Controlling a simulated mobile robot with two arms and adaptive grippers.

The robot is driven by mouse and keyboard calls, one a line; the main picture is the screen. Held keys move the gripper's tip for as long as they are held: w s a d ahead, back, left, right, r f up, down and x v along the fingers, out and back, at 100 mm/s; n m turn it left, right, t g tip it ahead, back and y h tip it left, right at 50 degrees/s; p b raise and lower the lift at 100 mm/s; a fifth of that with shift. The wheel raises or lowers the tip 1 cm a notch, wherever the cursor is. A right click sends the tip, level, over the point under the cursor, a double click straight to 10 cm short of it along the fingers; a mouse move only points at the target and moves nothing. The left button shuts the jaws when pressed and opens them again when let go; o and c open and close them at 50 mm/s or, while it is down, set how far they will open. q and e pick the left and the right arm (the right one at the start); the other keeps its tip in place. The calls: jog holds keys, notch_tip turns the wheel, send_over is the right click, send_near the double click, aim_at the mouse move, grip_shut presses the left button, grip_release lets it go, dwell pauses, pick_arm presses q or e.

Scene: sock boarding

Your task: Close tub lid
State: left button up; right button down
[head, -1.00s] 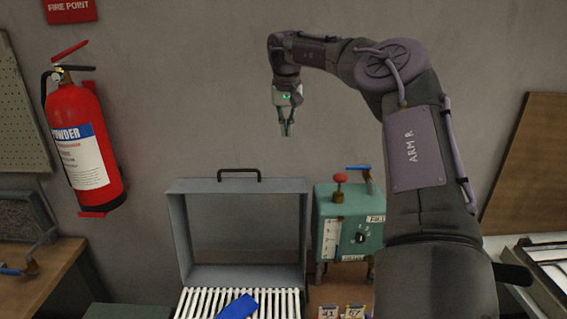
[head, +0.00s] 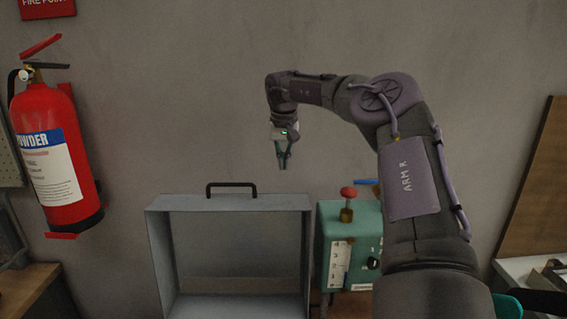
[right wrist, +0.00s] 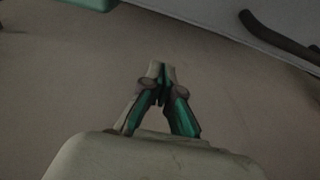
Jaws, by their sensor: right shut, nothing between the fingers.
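The tub lid (head: 163,255) is a grey, box-shaped cover standing open and upright against the wall, with its hollow side facing me. Its black handle (head: 231,185) is on the top edge. In the right wrist view, the handle (right wrist: 280,35) and a strip of the lid (right wrist: 235,22) show at the top right. My right gripper (head: 283,168) is shut and empty, pointing down, above and to the right of the handle and apart from it. Its fingers also show in the right wrist view (right wrist: 162,70). The tub body is below the head view. My left gripper is not in view.
A teal control box (head: 340,255) with a red knob (head: 348,192) stands just right of the lid. A red fire extinguisher (head: 52,160) hangs on the wall at left. A brown board (head: 540,185) leans at right. The wall above the lid is clear.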

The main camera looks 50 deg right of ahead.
jog(key=f, duration=0.2)
jog(key=f+p, duration=0.1)
jog(key=f, duration=0.3)
jog(key=shift+w+d+f, duration=0.1)
jog(key=shift+w+d, duration=0.2)
jog(key=shift+d, duration=0.1)
jog(key=shift+f+p, duration=0.2)
jog(key=shift+p, duration=0.25)
jog(key=s+a, duration=0.1)
jog(key=s+a+p, duration=0.1)
jog(key=a, duration=0.1)
jog(key=shift+s+r+p, duration=0.15)
jog(key=shift+r+p, duration=0.05)
jog(key=shift+p, duration=0.1)
jog(key=shift+s, duration=0.1)
